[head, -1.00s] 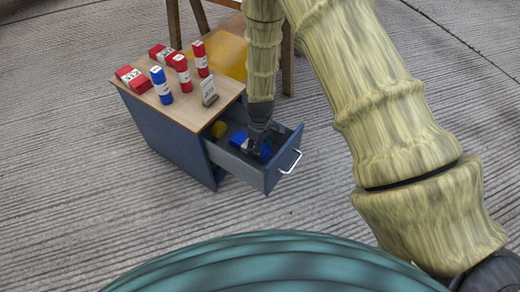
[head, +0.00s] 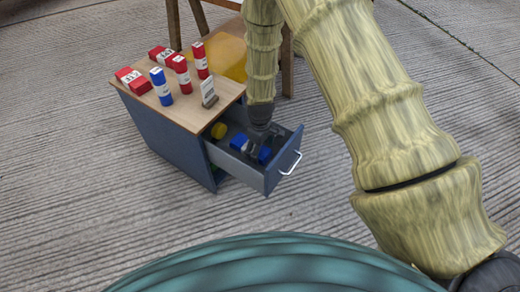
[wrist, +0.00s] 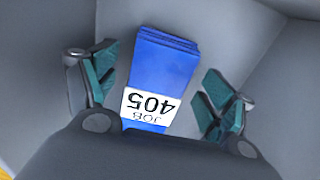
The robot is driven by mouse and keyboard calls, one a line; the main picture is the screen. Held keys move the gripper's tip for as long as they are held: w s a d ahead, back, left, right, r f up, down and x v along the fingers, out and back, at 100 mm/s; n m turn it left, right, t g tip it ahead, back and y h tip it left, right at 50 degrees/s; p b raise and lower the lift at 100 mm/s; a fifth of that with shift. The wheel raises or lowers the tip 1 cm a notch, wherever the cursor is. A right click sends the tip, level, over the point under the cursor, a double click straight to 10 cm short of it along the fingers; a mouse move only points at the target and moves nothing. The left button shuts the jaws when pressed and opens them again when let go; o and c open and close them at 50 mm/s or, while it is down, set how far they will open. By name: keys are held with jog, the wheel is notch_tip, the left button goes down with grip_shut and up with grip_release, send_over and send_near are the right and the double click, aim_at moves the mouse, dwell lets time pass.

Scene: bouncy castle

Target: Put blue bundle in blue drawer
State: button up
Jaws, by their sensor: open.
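The blue drawer (head: 224,158) of the cabinet is pulled out, with a silver handle on its front. A blue bundle (head: 238,142) lies inside it, partly hidden by my gripper (head: 256,151). In the wrist view the bundle (wrist: 165,66) lies between the spread fingers of my gripper (wrist: 160,92), with a gap on each side. Its white label reads JOB 405, upside down. My gripper is open and down inside the drawer.
Several red bundles (head: 181,74) stand or lie on the wooden cabinet top (head: 190,112). A grey tag-like item (head: 208,93) stands near its right edge. A yellow object (head: 218,130) is at the back of the drawer. A wooden-legged piece of furniture (head: 173,25) stands behind. The floor in front is clear.

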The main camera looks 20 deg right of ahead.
notch_tip(320, 180, up, 12)
jog(key=p, duration=0.4)
